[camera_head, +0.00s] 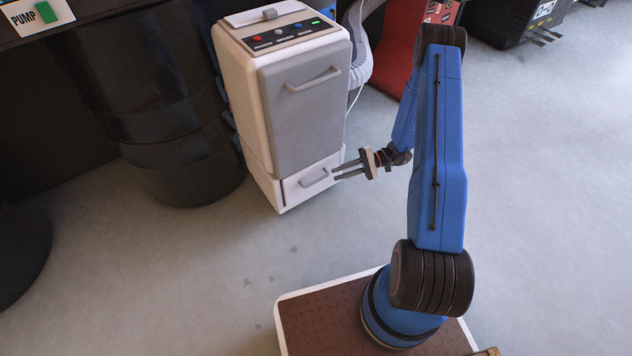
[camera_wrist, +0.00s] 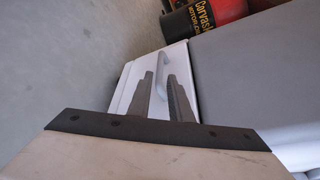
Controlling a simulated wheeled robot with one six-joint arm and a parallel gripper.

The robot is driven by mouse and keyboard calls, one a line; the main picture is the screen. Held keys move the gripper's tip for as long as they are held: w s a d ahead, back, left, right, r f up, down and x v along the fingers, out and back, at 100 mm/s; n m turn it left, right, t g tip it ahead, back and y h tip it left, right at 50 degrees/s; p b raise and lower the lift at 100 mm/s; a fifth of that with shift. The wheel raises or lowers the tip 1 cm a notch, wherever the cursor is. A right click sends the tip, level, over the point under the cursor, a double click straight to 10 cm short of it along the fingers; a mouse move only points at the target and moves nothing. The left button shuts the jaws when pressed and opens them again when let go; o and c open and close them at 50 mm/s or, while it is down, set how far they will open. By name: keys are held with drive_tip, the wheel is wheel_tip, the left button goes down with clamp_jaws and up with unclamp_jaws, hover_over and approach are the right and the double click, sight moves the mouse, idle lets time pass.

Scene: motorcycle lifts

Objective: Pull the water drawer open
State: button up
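A white appliance (camera_head: 249,115) with a grey upper door stands on the floor in the head view. Its low white water drawer (camera_head: 296,189) sits at the bottom and looks shut. The drawer has a bar handle (camera_head: 315,179). My gripper (camera_head: 335,172) is just right of the handle, with its fingers pointing at it. In the wrist view my gripper (camera_wrist: 164,70) is open, and the handle (camera_wrist: 163,72) shows between the two fingers. The white drawer front (camera_wrist: 126,88) is behind them. I cannot tell if a finger touches the handle.
The grey upper door (camera_head: 307,110) has its own handle (camera_head: 313,80). A ribbed hose (camera_head: 358,50) hangs behind the appliance. A dark barrel (camera_head: 185,165) stands close on the left. A red and black can (camera_wrist: 205,14) shows in the wrist view. The floor in front is clear.

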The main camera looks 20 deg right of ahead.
sight(321, 179)
drive_tip(key=x, duration=1)
drive_tip(key=shift+a+f, duration=0.1)
drive_tip(key=shift+a, duration=0.2)
clamp_jaws()
